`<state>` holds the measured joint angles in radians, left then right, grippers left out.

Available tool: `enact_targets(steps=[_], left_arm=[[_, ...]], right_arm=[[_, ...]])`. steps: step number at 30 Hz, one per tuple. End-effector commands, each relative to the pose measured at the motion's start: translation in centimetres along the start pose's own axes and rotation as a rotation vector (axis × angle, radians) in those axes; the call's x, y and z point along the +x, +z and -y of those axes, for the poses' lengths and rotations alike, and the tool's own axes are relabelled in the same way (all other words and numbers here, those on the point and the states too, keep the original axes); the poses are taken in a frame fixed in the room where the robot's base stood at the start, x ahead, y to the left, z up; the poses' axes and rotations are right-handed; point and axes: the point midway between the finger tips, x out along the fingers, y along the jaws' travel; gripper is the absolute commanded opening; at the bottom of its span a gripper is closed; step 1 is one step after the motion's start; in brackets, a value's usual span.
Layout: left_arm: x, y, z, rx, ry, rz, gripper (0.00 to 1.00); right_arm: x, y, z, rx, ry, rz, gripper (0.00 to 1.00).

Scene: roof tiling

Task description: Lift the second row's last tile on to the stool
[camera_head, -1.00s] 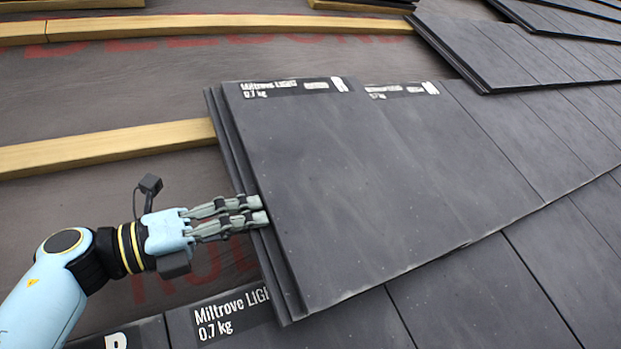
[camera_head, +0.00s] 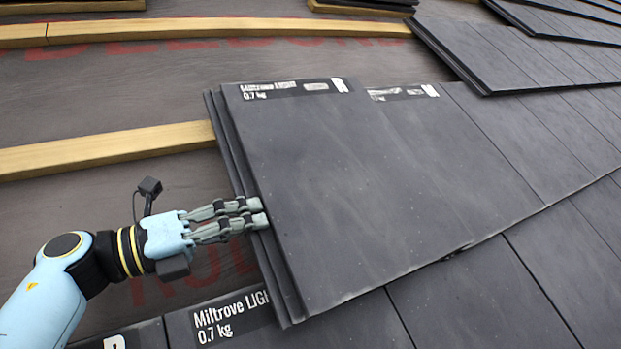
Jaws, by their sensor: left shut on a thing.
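The last tile of the second row (camera_head: 340,200) is a flat dark grey tile with a white-lettered label along its top edge. It lies at the left end of its row and has a stepped left edge. My left gripper (camera_head: 262,213) reaches in from the left and is shut on that left edge, about midway along it. The tips of its fingers meet the edge, and the exact hold is hard to see. The tile's lower edge overlaps the row below. The stool and my right gripper are not in view.
Neighbouring second-row tiles (camera_head: 445,150) continue to the right. Lower-row tiles (camera_head: 480,300) lie below. Wooden battens (camera_head: 105,147) cross the bare brown underlay (camera_head: 120,95) at the left. More tiles (camera_head: 510,55) are laid at the upper right.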

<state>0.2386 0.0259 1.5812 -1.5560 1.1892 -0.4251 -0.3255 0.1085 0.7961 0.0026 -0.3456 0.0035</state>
Motion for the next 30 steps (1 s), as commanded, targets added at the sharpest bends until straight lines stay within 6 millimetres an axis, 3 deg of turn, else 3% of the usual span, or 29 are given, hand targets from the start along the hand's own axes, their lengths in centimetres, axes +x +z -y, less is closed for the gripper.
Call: enact_targets(steps=[30], left_arm=[[-1.8,0.2,-0.3,0.003,-0.005,0.002,0.0]], right_arm=[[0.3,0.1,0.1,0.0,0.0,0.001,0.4]])
